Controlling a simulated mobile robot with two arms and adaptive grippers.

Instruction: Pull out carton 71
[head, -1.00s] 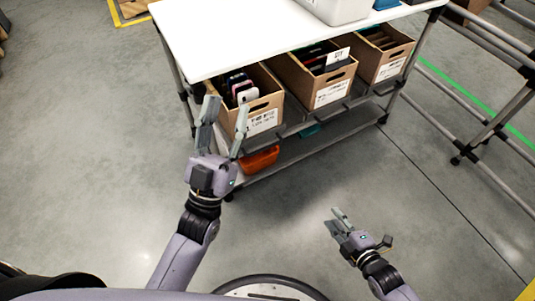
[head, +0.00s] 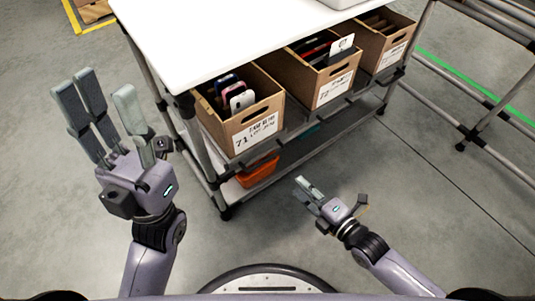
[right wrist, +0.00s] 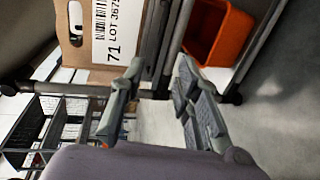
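Carton 71 (head: 262,109) is an open brown box with a white label reading 71 and a slot handle in its front. It holds several phone-like items and sits tilted toward me on the rack under the white tabletop. In the right wrist view its label and handle slot (right wrist: 75,22) appear turned sideways at the upper left. My left gripper (head: 106,98) is open and empty, left of the carton and apart from it. My right gripper (head: 312,190) is below and right of the carton, apart from it. Its fingers are spread in the right wrist view (right wrist: 158,95).
Carton 72 (head: 323,91) and a third carton (head: 389,54) stand to the right on the same rack. An orange bin (head: 258,173) sits on the lower shelf. A grey rack post (head: 196,140) stands left of carton 71. The floor in front is clear.

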